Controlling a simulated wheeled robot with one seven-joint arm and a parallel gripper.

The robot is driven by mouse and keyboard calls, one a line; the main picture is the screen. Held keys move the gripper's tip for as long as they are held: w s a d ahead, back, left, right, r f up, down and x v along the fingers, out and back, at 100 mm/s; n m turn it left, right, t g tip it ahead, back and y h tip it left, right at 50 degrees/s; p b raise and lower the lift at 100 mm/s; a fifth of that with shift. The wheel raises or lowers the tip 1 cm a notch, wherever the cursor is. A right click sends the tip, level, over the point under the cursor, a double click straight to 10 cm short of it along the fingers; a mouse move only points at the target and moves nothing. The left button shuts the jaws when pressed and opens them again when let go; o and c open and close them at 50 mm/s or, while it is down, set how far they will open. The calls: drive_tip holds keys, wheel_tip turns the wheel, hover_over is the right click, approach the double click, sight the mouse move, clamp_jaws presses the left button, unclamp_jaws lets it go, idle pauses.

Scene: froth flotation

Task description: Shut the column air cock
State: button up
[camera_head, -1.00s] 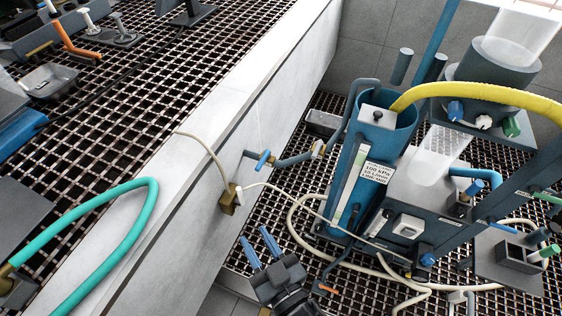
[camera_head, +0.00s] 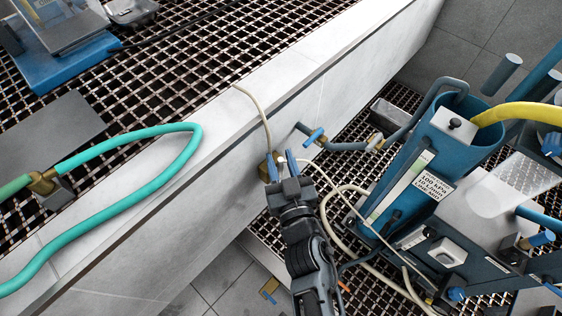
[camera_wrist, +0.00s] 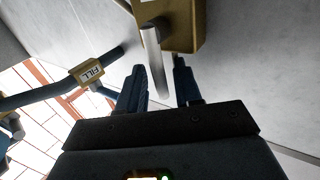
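The brass fitting on the side of the pale wall (camera_head: 264,171), with a thin cream hose at it, looks like the column air cock; no label on it is readable. In the wrist view its brass body (camera_wrist: 184,28) is at the top, with a grey lever (camera_wrist: 153,58) pointing down toward my gripper. My gripper (camera_head: 281,157) is open at the fitting, with two blue fingers. In the wrist view the lever's end lies between the open fingers (camera_wrist: 159,66), nearer the left one; I cannot tell whether it touches. In the head view the gripper hides part of the fitting.
A blue-handled valve (camera_head: 315,136) sits on a pipe right of the fitting; the wrist view shows a FILL tag (camera_wrist: 91,72) on piping. The blue column (camera_head: 425,150) with its yellow hose (camera_head: 518,113) stands at right. A teal hose (camera_head: 150,205) lies over the ledge.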

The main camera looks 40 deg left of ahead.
drive_tip(key=shift+c, duration=0.3)
clamp_jaws()
idle(0.3)
